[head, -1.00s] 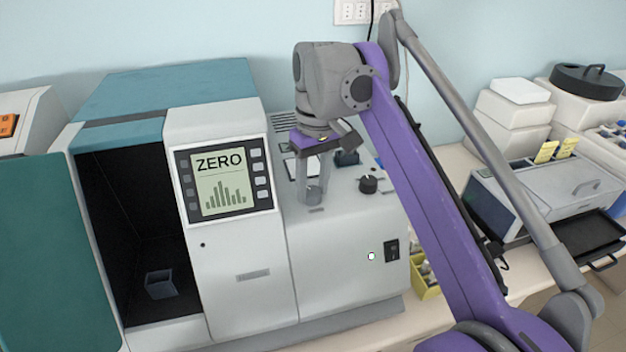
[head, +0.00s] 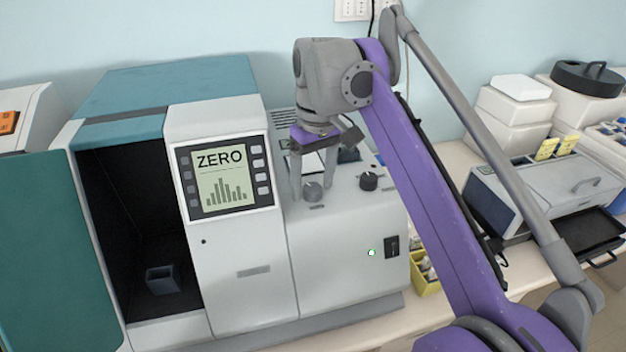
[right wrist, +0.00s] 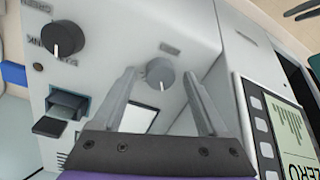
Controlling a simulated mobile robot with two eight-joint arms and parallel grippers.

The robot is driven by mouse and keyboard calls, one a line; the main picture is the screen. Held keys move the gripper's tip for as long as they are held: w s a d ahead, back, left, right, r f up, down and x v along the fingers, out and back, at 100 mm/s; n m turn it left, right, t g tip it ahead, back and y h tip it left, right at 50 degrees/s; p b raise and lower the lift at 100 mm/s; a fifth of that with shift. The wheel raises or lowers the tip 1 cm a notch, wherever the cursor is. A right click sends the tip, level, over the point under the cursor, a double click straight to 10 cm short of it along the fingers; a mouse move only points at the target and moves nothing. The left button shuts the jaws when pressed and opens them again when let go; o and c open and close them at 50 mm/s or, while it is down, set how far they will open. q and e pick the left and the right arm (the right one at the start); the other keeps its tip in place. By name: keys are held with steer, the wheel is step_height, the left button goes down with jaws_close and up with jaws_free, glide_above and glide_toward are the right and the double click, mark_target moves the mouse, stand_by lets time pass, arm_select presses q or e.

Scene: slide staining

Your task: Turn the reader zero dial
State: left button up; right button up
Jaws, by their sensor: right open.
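A grey round dial (head: 313,191) sits on the sloping top of the white reader (head: 350,270), right of its screen (head: 222,178), which reads ZERO over a bar graph. In the right wrist view the dial (right wrist: 160,73) has a white pointer mark and a small label too blurred to read. My right gripper (head: 312,192) is open and points down over the dial. In the wrist view its fingertips (right wrist: 160,76) stand on either side of the dial, with gaps showing. My left gripper is not in view.
A black knob (head: 369,181) stands right of the dial; it also shows in the wrist view (right wrist: 62,40). A green-lit lamp (head: 372,253) and a black switch (head: 392,247) are on the reader front. A yellow bin (head: 426,283) stands beside the reader.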

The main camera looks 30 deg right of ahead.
mark_target(316, 186)
arm_select(q)
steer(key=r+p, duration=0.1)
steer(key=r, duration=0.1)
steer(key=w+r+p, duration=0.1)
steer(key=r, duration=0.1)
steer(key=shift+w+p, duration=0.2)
steer(key=shift+p, duration=0.15)
arm_select(e)
step_height(316, 186, up, 11)
steer(key=shift+d+f, duration=0.15)
steer(key=shift+d, duration=0.2)
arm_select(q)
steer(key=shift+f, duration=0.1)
